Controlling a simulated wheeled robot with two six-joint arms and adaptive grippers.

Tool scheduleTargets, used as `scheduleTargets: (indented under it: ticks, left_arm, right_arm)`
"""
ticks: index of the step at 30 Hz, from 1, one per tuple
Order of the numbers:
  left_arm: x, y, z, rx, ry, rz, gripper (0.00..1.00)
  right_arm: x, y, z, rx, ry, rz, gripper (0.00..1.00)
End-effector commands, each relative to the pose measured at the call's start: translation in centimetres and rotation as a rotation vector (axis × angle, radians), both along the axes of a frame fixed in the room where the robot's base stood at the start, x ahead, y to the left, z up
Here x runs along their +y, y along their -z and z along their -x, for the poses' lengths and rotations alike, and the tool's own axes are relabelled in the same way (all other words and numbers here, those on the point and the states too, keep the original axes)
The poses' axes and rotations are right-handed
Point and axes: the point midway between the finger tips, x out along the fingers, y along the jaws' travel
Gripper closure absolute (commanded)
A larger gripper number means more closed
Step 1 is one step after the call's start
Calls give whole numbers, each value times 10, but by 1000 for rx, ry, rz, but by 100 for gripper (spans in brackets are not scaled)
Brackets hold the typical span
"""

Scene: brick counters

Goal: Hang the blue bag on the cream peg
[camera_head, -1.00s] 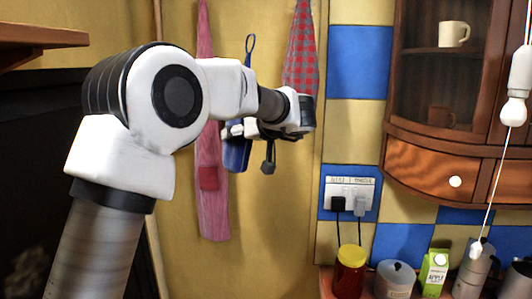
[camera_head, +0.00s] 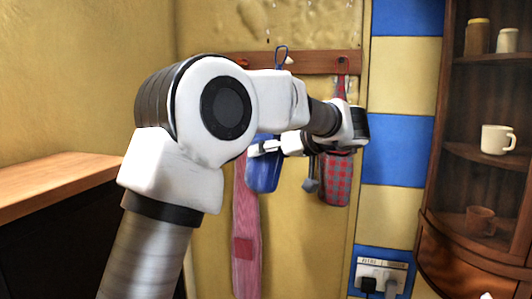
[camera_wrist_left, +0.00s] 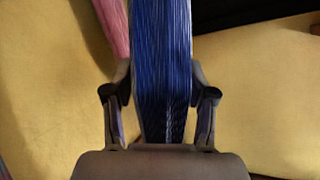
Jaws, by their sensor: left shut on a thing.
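The blue bag (camera_head: 263,174) hangs upright from my left gripper (camera_head: 272,147), its thin blue loop (camera_head: 281,58) standing up above my arm. In the left wrist view, the gripper (camera_wrist_left: 162,100) has a finger on each side of the blue bag (camera_wrist_left: 163,60). The cream peg (camera_head: 289,61) is on the wooden rail, just right of the loop. The loop appears beside the peg; I cannot tell the gap in depth. My forearm hides part of the bag. My right gripper is out of view.
The wooden rail (camera_head: 315,62) also has a reddish peg (camera_head: 242,63) at left. A pink apron (camera_head: 246,225) hangs left of the bag, and a red checked cloth item (camera_head: 336,182) hangs close at right. A cabinet (camera_head: 435,190) stands further right, a wooden shelf (camera_head: 60,185) at left.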

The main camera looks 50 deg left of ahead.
Motion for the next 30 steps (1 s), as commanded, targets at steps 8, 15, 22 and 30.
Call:
scheduleTargets:
  ticks: [8,15,22,30]
  left_arm:
    - [10,1,-18,0,1,1,81]
    - [18,3,-33,0,0,0,81]
    - [26,4,-47,0,0,-1,81]
    - [35,5,-64,0,0,-1,81]
  right_arm:
    - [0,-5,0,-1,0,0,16]
    - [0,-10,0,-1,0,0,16]
    - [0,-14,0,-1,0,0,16]
    - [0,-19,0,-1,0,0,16]
